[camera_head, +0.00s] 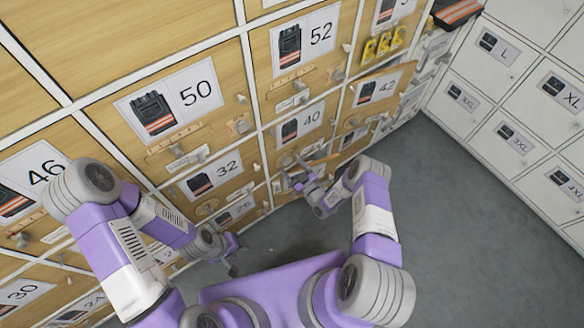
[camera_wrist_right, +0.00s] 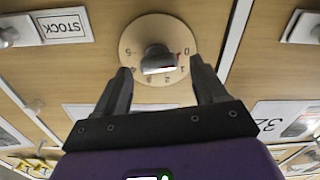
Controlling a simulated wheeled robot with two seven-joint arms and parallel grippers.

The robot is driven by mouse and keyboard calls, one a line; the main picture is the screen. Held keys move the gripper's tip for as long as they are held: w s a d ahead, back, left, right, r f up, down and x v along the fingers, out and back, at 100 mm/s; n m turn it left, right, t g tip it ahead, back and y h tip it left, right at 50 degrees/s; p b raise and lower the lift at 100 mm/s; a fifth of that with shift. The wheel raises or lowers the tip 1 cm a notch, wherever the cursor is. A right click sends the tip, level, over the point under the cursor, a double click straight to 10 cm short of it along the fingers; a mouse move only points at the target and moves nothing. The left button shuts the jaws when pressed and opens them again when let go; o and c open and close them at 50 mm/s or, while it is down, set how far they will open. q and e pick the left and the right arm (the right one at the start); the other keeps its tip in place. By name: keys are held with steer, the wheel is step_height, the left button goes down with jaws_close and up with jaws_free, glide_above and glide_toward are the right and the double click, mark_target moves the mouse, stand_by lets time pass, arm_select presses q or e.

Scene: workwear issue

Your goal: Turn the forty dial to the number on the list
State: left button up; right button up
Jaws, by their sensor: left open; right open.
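The drawer labelled 40 (camera_head: 312,119) is in the middle of the head view. Its round wooden dial (camera_head: 285,160) is partly hidden by my right gripper (camera_head: 296,171). In the right wrist view the dial (camera_wrist_right: 134,32) has a grey knob (camera_wrist_right: 156,60) and printed numbers from 0 to 5. A small red mark shows near the 0; the exact setting is too small to read surely. The fingers of my right gripper (camera_wrist_right: 160,72) are open on either side of the knob, with gaps visible. My left gripper (camera_head: 228,258) is open and empty, low before the cabinet. No readable list shows.
White lockers (camera_head: 520,140) stand on the right. A STOCK card (camera_wrist_right: 62,26) is beside the dial. The grey floor (camera_head: 460,230) is clear on the right.

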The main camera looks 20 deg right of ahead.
steer(key=c, duration=1.1)
steer(key=shift+o, duration=0.2)
steer(key=shift+m, duration=0.4)
steer(key=m, duration=0.3)
steer(key=shift+d+m, duration=0.2)
steer(key=shift+m, duration=1.8)
steer(key=o, duration=1.1)
steer(key=shift+c, duration=0.2)
